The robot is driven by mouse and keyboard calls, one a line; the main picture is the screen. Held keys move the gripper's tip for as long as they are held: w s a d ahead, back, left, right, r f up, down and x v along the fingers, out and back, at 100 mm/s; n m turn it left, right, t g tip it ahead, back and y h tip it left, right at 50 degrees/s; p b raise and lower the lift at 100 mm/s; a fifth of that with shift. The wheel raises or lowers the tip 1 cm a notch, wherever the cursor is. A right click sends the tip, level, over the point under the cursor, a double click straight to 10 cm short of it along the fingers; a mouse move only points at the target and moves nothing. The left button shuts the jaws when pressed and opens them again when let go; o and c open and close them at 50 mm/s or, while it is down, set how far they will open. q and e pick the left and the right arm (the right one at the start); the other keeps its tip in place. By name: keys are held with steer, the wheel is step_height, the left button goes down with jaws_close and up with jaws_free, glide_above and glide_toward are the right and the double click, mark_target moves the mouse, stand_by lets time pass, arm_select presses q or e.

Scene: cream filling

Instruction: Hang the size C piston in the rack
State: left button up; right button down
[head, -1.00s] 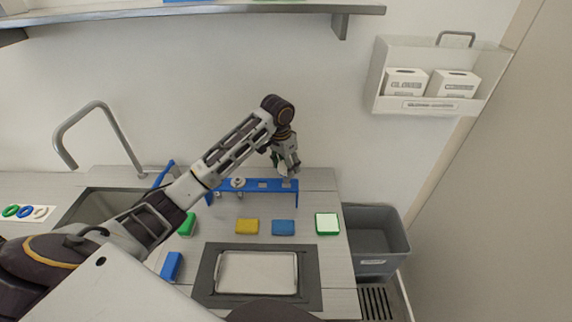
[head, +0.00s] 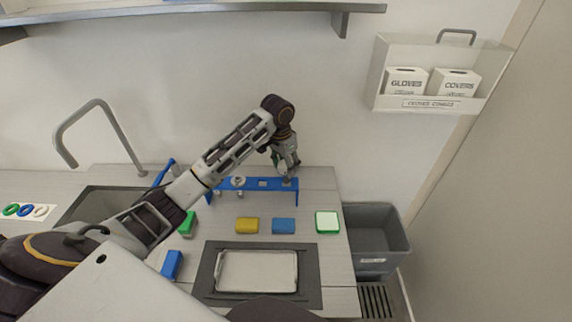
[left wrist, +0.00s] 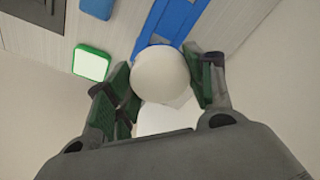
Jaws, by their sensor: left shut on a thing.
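The blue rack (head: 257,184) stands along the back of the counter, with a round grey-white piece (head: 238,182) seated in it left of its middle. My left gripper (head: 288,173) is at the rack's right end. In the left wrist view my left gripper (left wrist: 166,88) is shut on a pale round-topped piece (left wrist: 160,74), which I take to be the piston. The blue rack (left wrist: 165,28) lies just beyond the piece in that view. The piece hides whether it sits in a slot. No size letter is readable. My right gripper is not in view.
Yellow (head: 247,225), blue (head: 284,226) and green-edged (head: 327,222) blocks lie in front of the rack. A metal tray (head: 257,272) sits nearer. A grey bin (head: 378,240) is at the right, and a sink (head: 97,207) with a tall tap is at the left.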

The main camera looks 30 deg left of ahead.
mark_target(286, 178)
arm_select(q)
steer(key=shift+f, duration=3.15)
stand_by(2.9)
steer(key=o, duration=1.2)
steer(key=shift+o, duration=0.2)
steer(key=shift+r, duration=0.1)
steer(key=shift+r, duration=3.4)
